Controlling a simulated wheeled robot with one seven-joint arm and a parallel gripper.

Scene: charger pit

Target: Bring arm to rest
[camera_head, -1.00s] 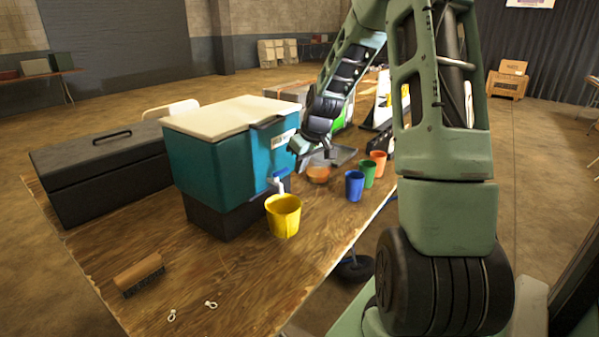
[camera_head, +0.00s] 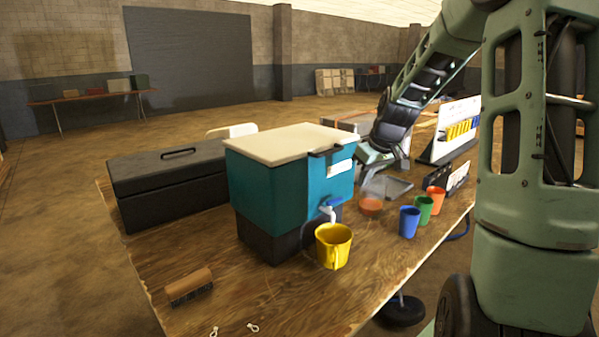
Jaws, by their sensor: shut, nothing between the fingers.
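My arm (camera_head: 525,150) rises at the right and bends over the far part of the table. My gripper (camera_head: 366,178) hangs low behind the teal cooler's right side, above the table near the orange bowl (camera_head: 371,206). Its fingers are small and partly blurred here; it appears shut, with nothing seen in it. The teal cooler (camera_head: 285,200) with a cream lid stands on a black base, and a yellow mug (camera_head: 333,247) stands in front of its tap.
Blue (camera_head: 409,222), green (camera_head: 424,210) and orange (camera_head: 436,200) cups line the table's right edge. A black toolbox (camera_head: 175,185) lies left. A brush (camera_head: 189,286) sits in front. A grey tray (camera_head: 388,187) and white bin board (camera_head: 455,130) stand behind. The wooden table (camera_head: 240,300) has bare front space.

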